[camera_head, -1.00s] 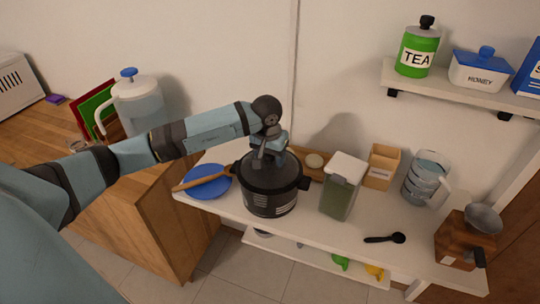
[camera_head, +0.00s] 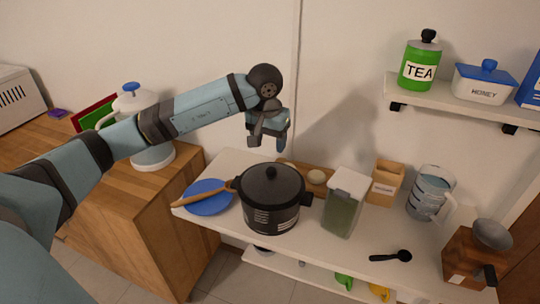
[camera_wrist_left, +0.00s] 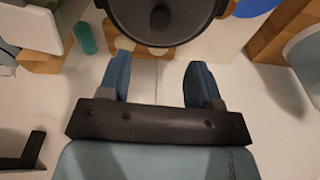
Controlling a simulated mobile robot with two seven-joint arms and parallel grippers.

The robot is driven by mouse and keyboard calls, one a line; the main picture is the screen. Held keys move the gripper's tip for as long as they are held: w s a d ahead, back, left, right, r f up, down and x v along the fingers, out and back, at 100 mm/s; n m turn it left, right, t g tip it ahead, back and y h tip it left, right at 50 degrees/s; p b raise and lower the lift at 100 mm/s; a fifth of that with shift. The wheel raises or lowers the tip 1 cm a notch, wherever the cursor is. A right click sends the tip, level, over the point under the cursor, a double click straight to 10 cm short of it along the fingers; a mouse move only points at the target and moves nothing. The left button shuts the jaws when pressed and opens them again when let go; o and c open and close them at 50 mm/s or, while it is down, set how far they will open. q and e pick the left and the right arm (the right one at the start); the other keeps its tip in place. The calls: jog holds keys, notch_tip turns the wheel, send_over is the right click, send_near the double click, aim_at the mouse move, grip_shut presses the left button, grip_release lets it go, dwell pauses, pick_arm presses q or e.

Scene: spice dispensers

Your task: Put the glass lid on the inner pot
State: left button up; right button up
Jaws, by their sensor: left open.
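The glass lid (camera_head: 271,176) lies on top of the black pot (camera_head: 270,214), looking level, with its dark knob upright in the middle. The pot stands on the white table, and an inner pot cannot be told apart from it. My left gripper (camera_head: 267,142) is open and empty, above and behind the lid, apart from it. In the left wrist view the open fingers (camera_wrist_left: 160,68) point toward the lid (camera_wrist_left: 160,18), which is cut off at the top edge. My right gripper is not in view.
A blue plate (camera_head: 207,203) with a wooden spoon (camera_head: 203,190) is left of the pot. A green-filled container (camera_head: 343,207), wooden box (camera_head: 384,182), glass pitcher (camera_head: 430,192), black scoop (camera_head: 391,256) and grinder (camera_head: 472,256) stand to the right. A shelf (camera_head: 440,105) hangs above.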

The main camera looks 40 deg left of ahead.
pick_arm(q)
jog(key=s+d+f+n+t+h, duration=0.15)
jog(key=s+d+n+h, duration=0.25)
jog(key=d+n+h, duration=0.4)
jog(key=s+d+f+n+h, duration=0.3)
jog(key=d+n+h, duration=0.25)
jog(key=d, duration=0.35)
jog(key=s+d+f+n+t+h, duration=0.1)
jog(key=s+d+f+n+h, duration=0.1)
jog(key=s+d+n+h, duration=0.4)
jog(key=s+a+f+m+t+y, duration=0.2)
jog(key=s+f+m+y, duration=0.2)
jog(key=f+m, duration=0.4)
jog(key=s+a+f+m+t+y, duration=0.2)
jog(key=s+f+m+y, duration=0.2)
jog(key=f+m+y, duration=0.2)
jog(key=s+a+f+m+t+y, duration=0.2)
jog(key=f+m+y, duration=0.4)
jog(key=f+m, duration=0.4)
notch_tip(320, 180, down, 2)
jog(key=s+t, duration=0.1)
jog(key=s, duration=0.1)
jog(key=shift+s+f, duration=0.25)
jog(key=shift+s, duration=0.1)
